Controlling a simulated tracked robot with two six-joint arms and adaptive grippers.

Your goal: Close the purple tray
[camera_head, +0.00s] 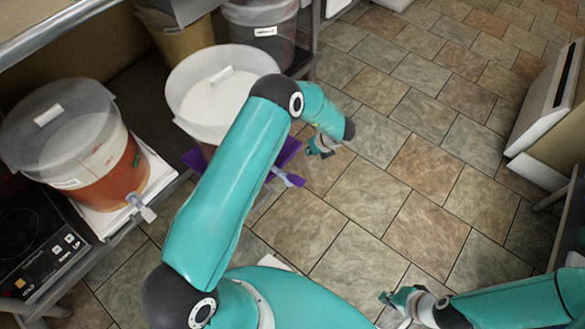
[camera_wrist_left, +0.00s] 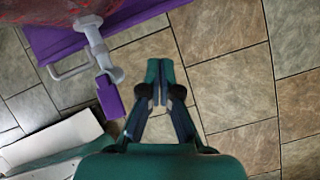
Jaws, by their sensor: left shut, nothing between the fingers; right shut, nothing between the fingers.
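The purple tray (camera_head: 287,153) sticks out from the shelf under a white-filled bucket (camera_head: 205,100), partly hidden behind my left arm. In the left wrist view, the purple tray (camera_wrist_left: 140,10) shows at the upper left, with a pale handle (camera_wrist_left: 68,72) on its front edge. A white tap with a purple lever (camera_wrist_left: 110,97) hangs over that edge. My left gripper (camera_head: 318,149) is shut and empty, to the right of the tray and apart from it. It also shows in the left wrist view (camera_wrist_left: 160,68). My right gripper (camera_head: 386,297) is shut and empty at the lower right, far from the tray.
A bucket with reddish contents (camera_head: 80,150) stands on a white tray (camera_head: 158,170) at the left, its tap jutting out. A black cooktop (camera_head: 30,235) lies below it. More buckets (camera_head: 262,30) stand behind. The tiled floor (camera_head: 430,160) is open to the right.

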